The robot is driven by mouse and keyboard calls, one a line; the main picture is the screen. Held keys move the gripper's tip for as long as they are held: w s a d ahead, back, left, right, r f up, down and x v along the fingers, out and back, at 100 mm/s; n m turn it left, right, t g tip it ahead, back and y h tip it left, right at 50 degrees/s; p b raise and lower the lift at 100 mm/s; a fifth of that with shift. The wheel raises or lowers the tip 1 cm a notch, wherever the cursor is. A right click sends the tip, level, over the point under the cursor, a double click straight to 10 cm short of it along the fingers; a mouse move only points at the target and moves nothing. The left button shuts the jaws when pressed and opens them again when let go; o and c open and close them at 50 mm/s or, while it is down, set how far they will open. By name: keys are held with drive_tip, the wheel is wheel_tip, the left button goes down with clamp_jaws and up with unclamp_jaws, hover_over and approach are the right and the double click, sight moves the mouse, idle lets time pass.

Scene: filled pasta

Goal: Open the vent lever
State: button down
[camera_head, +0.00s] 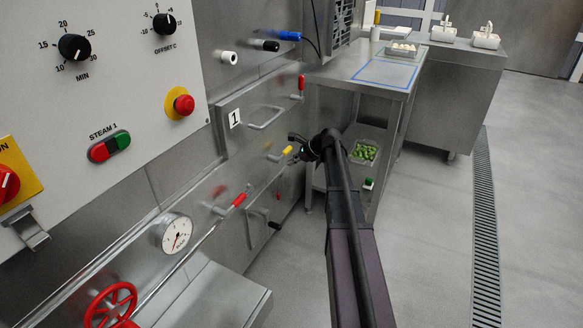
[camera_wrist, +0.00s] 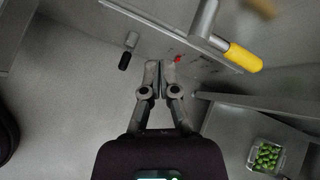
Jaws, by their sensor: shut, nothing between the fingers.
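A lever with a yellow grip (camera_head: 288,151) sticks out from the steel machine front, below the door marked 1. In the wrist view its yellow grip (camera_wrist: 243,58) and metal stem are large at the upper right. My gripper (camera_head: 298,147) is beside this yellow grip in the head view. In the wrist view my gripper (camera_wrist: 160,66) has its fingers together, empty, left of and apart from the yellow grip. No readable label shows which lever is the vent lever. Other levers have a red grip (camera_head: 239,200), an upper red grip (camera_head: 301,83) and a blue grip (camera_head: 290,36).
A black handle (camera_wrist: 124,61) lies left of my fingers in the wrist view. A steel table (camera_head: 352,68) with a lower shelf stands beyond the machine. A tray of green pasta (camera_head: 365,151) is on that shelf. A red handwheel (camera_head: 111,305) is at lower left. Floor at right is clear.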

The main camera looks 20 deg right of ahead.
drive_tip(key=w+d+f+m+t+b, duration=0.1)
drive_tip(key=w+d+f+m+b, duration=0.1)
drive_tip(key=d, duration=0.3)
drive_tip(key=w+d+f+m+t+b, duration=0.1)
drive_tip(key=w+d+f+m+b, duration=0.1)
drive_tip(key=d, duration=0.4)
drive_tip(key=f+m+b, duration=0.1)
drive_tip(key=m+b, duration=0.1)
drive_tip(key=shift+w+d+f+t+b, duration=0.15)
drive_tip(key=shift+w+t+b, duration=0.15)
drive_tip(key=shift+t+b, duration=0.1)
drive_tip(key=b+x, duration=0.5)
drive_tip(key=x, duration=0.5)
drive_tip(key=shift+w+a+r+p, duration=0.15)
drive_tip(key=shift+a+r+p, duration=0.05)
drive_tip(key=shift+r+p, duration=0.8)
drive_tip(key=shift+w+a+r+p, duration=0.15)
drive_tip(key=shift+a+r+p, duration=0.05)
drive_tip(key=shift+r+p, duration=0.8)
drive_tip(key=shift+a, duration=0.1)
